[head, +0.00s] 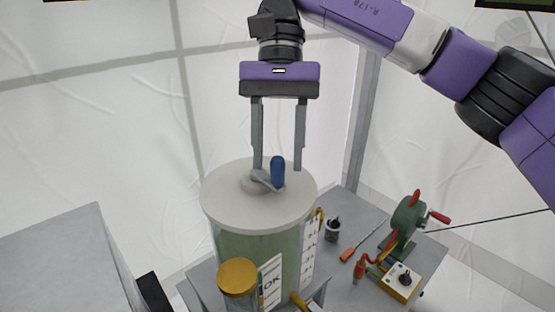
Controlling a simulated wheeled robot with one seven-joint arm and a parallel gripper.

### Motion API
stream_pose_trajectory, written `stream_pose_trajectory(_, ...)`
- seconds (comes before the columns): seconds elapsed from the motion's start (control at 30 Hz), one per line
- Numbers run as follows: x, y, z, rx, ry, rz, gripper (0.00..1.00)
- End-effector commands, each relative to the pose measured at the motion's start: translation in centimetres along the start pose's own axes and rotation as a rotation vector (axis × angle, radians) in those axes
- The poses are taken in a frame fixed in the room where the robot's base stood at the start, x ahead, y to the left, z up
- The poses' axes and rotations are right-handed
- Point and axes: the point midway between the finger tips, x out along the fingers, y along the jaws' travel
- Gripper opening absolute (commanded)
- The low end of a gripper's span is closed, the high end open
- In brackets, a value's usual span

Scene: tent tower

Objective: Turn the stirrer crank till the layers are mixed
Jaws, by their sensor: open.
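The stirrer is a clear cylinder (252,250) with greenish contents and a pale round lid (225,200). On the lid sits a grey crank arm with an upright blue handle (278,172). My gripper (278,167) points down over the lid with its two fingers apart. The blue handle stands between the fingertips in this view, nearer the right one. I cannot tell whether either finger touches it. The greenish contents look even in the part that shows, and separate layers cannot be made out. White label strips (308,250) cover part of the cylinder's front.
A jar with an orange-brown lid (238,275) stands in front of the cylinder. To the right on the grey table (345,285) are a dark small cup (332,230), a screwdriver (362,242), a green reel (405,222) and a yellow box (400,282). A grey cabinet (65,260) stands left.

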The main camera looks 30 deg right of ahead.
Motion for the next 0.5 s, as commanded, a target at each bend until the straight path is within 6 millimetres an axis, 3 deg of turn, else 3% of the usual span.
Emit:
stream_pose_trajectory(0.3,-4.7,0.0,0.1,0.002,0.004,0.000,0.43)
stream_pose_trajectory(0.5,-6.0,0.0,0.0,0.001,0.002,-0.002,0.43)
